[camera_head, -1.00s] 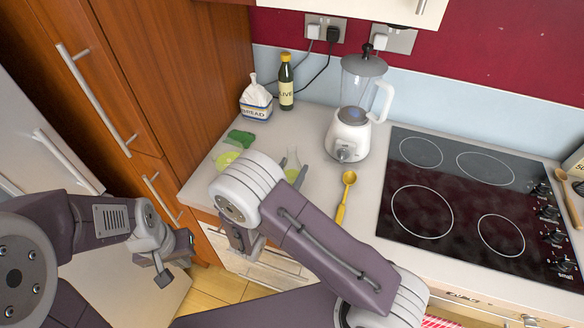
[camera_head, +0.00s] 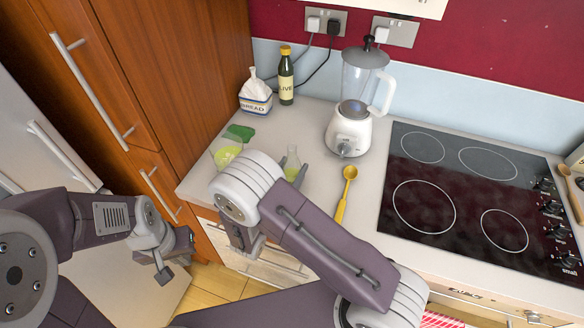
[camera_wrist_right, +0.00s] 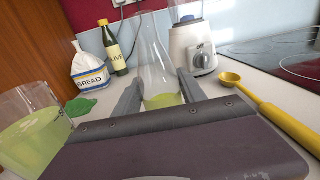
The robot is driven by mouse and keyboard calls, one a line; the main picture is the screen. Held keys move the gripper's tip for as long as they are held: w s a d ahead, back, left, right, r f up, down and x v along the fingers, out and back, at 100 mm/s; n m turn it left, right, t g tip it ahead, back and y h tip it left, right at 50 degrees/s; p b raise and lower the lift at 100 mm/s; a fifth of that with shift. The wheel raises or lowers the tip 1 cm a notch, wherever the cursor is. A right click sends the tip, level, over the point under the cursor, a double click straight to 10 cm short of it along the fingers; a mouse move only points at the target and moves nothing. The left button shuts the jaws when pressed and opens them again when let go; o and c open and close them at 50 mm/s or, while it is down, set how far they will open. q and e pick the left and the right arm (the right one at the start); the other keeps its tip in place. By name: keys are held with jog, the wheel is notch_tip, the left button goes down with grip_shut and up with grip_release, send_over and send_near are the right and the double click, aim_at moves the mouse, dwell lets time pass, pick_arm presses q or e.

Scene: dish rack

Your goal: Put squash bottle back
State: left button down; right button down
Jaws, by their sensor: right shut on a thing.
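The squash bottle, a clear narrow-necked flask with a little yellow-green liquid at its bottom, stands out in the right wrist view (camera_wrist_right: 155,60) and also shows in the head view (camera_head: 292,160). My right gripper (camera_wrist_right: 160,82) is shut on it, with one finger on each side of its lower body. The bottle looks nearly upright over the counter; I cannot tell whether its base touches. In the head view my right wrist hides part of that area. My left gripper (camera_head: 158,265) hangs low at the left, away from the counter; its jaw opening is unclear.
A glass of yellow-green liquid (camera_wrist_right: 30,135) stands left of the bottle, near a green cloth-like item (camera_head: 239,132). Behind are a bread bag (camera_head: 255,97) and an olive bottle (camera_head: 286,80). A blender (camera_head: 350,130), yellow spoon (camera_head: 346,190) and hob (camera_head: 470,190) lie to the right.

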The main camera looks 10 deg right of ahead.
jog(key=shift+f, duration=0.25)
jog(key=c, duration=0.6)
grip_release()
jog(key=b+v, duration=0.2)
jog(key=v, duration=0.7)
jog(key=shift+c, duration=0.2)
grip_shut()
dwell(1.1)
